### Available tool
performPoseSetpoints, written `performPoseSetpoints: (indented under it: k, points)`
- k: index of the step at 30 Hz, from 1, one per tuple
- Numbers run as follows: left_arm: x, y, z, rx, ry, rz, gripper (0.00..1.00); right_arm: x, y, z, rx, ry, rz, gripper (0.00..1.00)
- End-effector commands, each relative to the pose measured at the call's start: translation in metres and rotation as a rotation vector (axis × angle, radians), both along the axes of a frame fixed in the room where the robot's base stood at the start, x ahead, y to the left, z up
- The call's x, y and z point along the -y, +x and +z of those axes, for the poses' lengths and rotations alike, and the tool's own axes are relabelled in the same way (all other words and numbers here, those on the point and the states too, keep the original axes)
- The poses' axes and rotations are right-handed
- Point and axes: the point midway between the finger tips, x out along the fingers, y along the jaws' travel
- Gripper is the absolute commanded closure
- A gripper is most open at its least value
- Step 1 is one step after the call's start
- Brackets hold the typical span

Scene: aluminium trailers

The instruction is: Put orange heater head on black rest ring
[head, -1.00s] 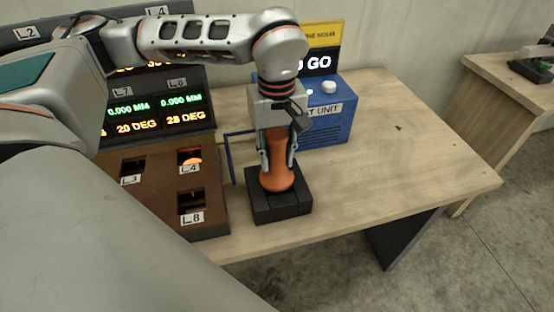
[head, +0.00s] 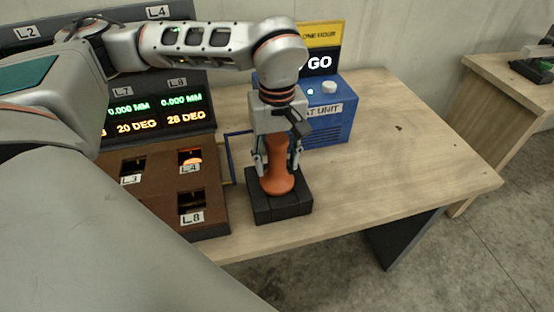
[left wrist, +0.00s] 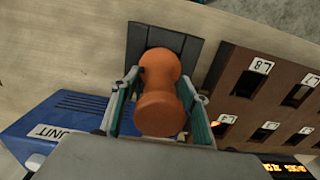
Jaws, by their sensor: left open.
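The orange heater head (head: 278,180) stands upright on a black block-shaped base (head: 281,207) near the table's front edge. The head also shows in the left wrist view (left wrist: 160,95), with the black base (left wrist: 180,45) behind it. No ring shape can be made out on the base; the head covers its middle. My left gripper (head: 277,165) points down over the head, its fingers open on either side of it. In the left wrist view the fingers (left wrist: 160,100) stand apart from the head. My right gripper is not in view.
A brown box with labelled slots (head: 150,185) and a display panel (head: 160,110) stand left of the base. A blue unit (head: 330,122) stands behind with a yellow and black sign. A blue wire frame (head: 230,160) is close by. The table's right side is clear.

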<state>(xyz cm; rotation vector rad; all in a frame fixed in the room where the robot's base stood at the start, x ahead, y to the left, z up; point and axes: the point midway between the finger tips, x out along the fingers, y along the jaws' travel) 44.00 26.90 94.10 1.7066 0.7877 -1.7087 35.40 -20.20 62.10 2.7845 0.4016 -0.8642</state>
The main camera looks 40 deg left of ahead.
Motion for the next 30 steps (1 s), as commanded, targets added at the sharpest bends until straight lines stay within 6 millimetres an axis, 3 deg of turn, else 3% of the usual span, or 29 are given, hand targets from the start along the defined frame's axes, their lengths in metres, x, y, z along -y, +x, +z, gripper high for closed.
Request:
performPoseSetpoints:
  k: [18, 24, 30]
  points:
    - [0.000, 0.001, 0.107, 0.004, 0.000, 0.001, 0.55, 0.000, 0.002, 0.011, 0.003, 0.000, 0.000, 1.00]
    - [0.000, 0.000, 0.120, 0.001, 0.000, 0.001, 0.55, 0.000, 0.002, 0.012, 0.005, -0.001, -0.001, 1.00]
    - [0.000, 0.000, 0.121, 0.000, 0.000, 0.000, 0.55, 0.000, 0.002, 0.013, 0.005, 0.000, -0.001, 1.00]
